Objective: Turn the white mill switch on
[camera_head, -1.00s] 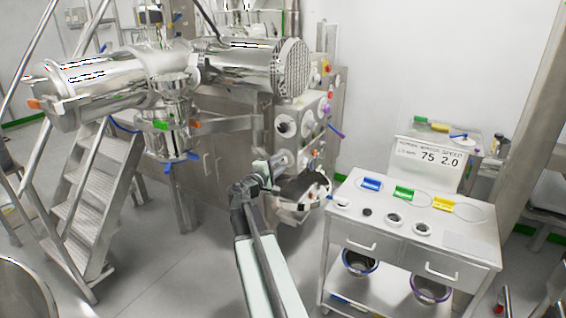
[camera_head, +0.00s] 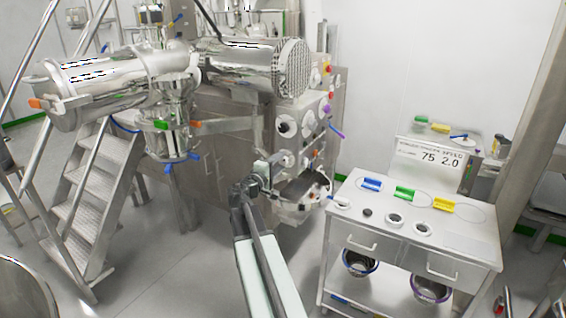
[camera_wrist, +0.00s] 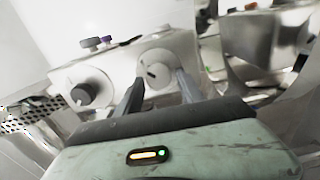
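My gripper (camera_head: 278,163) reaches the front of the steel machine at the lower part of its control panel. In the wrist view its two fingers (camera_wrist: 160,90) are apart, with nothing held between them. A round white switch (camera_wrist: 158,68) with a small dark mark shows just beyond the fingertips, between them. I cannot tell whether the fingers touch it. Another round white dial with a grey knob (camera_wrist: 91,91) is to its left. In the head view a white dial (camera_head: 287,127) is on the panel above my gripper, and no label is readable.
A white cart (camera_head: 410,235) with blue, green and yellow items stands right of the machine. Metal steps (camera_head: 95,190) stand at left. A steel chute (camera_head: 305,190) projects close beside my gripper. Floor is clear left of my arm.

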